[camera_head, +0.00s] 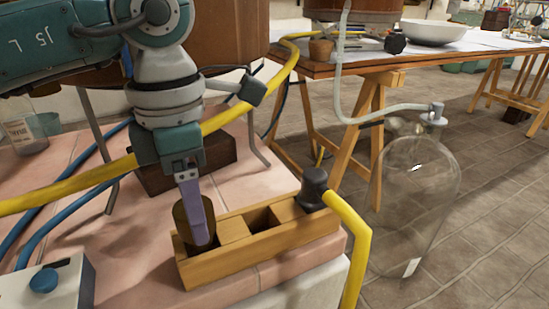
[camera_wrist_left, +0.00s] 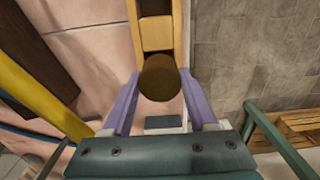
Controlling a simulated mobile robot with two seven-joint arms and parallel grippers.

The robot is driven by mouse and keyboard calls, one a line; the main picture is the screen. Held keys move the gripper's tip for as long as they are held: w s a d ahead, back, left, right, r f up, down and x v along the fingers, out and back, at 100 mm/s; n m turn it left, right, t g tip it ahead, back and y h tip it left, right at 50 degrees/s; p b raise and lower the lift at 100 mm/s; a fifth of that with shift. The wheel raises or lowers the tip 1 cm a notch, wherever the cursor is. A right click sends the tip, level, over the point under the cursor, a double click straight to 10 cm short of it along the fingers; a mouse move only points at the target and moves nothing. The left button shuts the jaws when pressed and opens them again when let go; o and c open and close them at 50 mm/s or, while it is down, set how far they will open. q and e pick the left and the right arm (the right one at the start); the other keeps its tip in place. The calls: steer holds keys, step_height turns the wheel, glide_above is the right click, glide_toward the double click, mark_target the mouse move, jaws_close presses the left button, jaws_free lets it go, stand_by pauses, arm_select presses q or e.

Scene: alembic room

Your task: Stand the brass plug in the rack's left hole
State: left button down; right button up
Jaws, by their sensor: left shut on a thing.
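The brass plug (camera_head: 182,222), a dark brownish cylinder, is upright between the purple fingers of my left gripper (camera_head: 197,222). The gripper is shut on it. The wooden rack (camera_head: 255,262) lies along the front edge of the pink tiled top. The plug's lower end is at the rack's left hole; how far in it sits, if at all, is hidden by the finger and the rack's wall. In the left wrist view the plug's round top (camera_wrist_left: 160,78) shows between both fingers, with the rack (camera_wrist_left: 156,35) running beyond it. My right gripper is not in view.
A dark fitting (camera_head: 314,188) with a yellow hose (camera_head: 356,250) stands at the rack's right end. Another yellow hose (camera_head: 70,188) crosses behind my gripper. A white box with a blue knob (camera_head: 43,280) is at the front left. A glass vessel (camera_head: 415,190) stands right of the tiled top.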

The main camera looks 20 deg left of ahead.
arm_select(q)
steer(key=shift+f+b, duration=0.75)
steer(key=shift+f, duration=0.25)
stand_by(2.2)
steer(key=shift+c, duration=0.5)
jaws_free()
steer(key=shift+r, duration=0.1)
steer(key=shift+r+p, duration=3)
steer(key=shift+r, duration=0.45)
